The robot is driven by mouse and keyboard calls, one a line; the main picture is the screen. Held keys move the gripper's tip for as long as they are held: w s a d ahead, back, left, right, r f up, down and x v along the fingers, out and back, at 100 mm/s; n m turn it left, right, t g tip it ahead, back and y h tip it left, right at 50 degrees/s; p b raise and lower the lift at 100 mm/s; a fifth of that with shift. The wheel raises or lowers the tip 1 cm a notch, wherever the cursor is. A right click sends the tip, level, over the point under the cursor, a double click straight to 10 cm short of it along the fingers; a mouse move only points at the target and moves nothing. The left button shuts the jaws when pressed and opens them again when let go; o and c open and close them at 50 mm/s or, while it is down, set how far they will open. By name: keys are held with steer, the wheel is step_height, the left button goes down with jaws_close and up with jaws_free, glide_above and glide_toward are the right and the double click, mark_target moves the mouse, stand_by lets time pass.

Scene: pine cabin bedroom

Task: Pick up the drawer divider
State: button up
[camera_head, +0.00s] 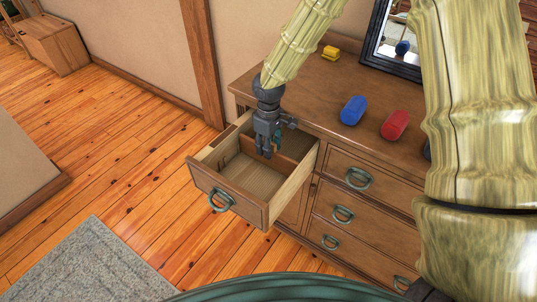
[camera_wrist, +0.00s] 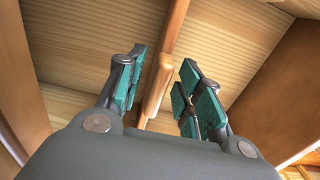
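The drawer divider (camera_wrist: 172,45) is a thin orange-brown wooden strip with a rounded end in the wrist view. It stands inside the open drawer (camera_head: 232,196) and splits its pale floor in two. In the head view what looks like the divider (camera_head: 289,146) is partly hidden behind my gripper (camera_head: 266,152), which points down into the drawer. In the wrist view my gripper (camera_wrist: 160,88) is open, with one teal-padded finger on each side of the divider. Gaps show between pads and wood; no contact is visible.
The drawer belongs to a brown dresser (camera_head: 330,110). On its top lie a blue block (camera_head: 353,110), a red block (camera_head: 395,125) and a yellow object (camera_head: 331,53), near a dark-framed mirror (camera_head: 385,65). The drawer walls stand close around my gripper.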

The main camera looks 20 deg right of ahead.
steer(key=shift+w+f, duration=0.15)
steer(key=shift+f, duration=0.55)
steer(key=shift+w+f, duration=0.15)
steer(key=shift+f, duration=0.55)
steer(key=shift+s+r, duration=0.15)
steer(key=shift+s, duration=0.05)
steer(key=shift+w, duration=0.1)
jaws_close()
step_height(320, 180, up, 18)
steer(key=b, duration=0.1)
